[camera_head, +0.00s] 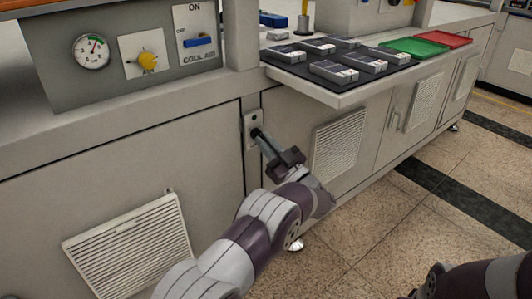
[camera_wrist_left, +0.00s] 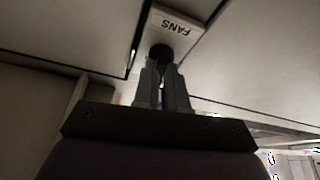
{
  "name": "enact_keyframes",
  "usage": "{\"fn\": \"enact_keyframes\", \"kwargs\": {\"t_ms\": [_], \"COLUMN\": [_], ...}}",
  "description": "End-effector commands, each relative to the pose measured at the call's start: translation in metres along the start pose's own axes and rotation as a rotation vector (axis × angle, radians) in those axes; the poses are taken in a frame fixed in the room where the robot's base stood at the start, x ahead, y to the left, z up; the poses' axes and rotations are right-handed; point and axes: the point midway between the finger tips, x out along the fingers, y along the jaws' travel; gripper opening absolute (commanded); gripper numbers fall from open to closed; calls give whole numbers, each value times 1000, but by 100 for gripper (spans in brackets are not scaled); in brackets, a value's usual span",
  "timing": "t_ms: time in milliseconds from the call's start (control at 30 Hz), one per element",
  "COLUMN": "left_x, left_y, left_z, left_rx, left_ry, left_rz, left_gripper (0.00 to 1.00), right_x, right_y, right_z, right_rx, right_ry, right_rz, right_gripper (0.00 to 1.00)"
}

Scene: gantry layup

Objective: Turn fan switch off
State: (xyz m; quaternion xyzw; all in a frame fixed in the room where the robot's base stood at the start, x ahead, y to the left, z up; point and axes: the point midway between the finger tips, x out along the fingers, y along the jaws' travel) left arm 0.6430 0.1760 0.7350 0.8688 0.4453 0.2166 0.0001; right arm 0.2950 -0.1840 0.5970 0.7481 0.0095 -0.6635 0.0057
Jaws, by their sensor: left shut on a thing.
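The fan switch plate (camera_head: 251,121) is a small pale plate on the cabinet front, below the counter edge. In the left wrist view the plate (camera_wrist_left: 180,24) carries the word FANS, and a dark round switch knob (camera_wrist_left: 161,51) sits on it. My left gripper (camera_head: 260,136) reaches up to the plate from below right. In the left wrist view the fingers of my left gripper (camera_wrist_left: 161,67) are closed on the dark knob. The fingers hide part of the knob, and its turned position cannot be told.
Above left is a panel with a gauge (camera_head: 91,51), a yellow knob (camera_head: 148,61) and a blue COOL AIR switch (camera_head: 198,42). A shelf (camera_head: 340,97) with a black mat and several grey boxes juts out right of the plate. Tiled floor (camera_head: 400,220) is open at right.

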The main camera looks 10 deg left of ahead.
Motion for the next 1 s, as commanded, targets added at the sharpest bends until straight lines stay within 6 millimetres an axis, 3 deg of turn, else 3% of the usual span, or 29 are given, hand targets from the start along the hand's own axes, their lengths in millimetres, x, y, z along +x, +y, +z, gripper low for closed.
{"fn": "enact_keyframes", "kwargs": {"t_ms": [100, 400, 1000], "left_x": [2, 4, 7], "left_y": [1, 4, 6], "left_z": [0, -3, -8], "left_rx": [-111, -347, -567], "left_ry": [6, 7, 8], "left_rz": [-44, -141, -228], "left_gripper": [0, 0, 0], "right_x": [15, 33, 45], "right_y": [0, 0, 0], "right_z": [2, 4, 5], "right_rx": [0, 0, 0], "right_ry": [0, 0, 0], "right_rz": [0, 0, 0], "right_gripper": [43, 43, 43]}}
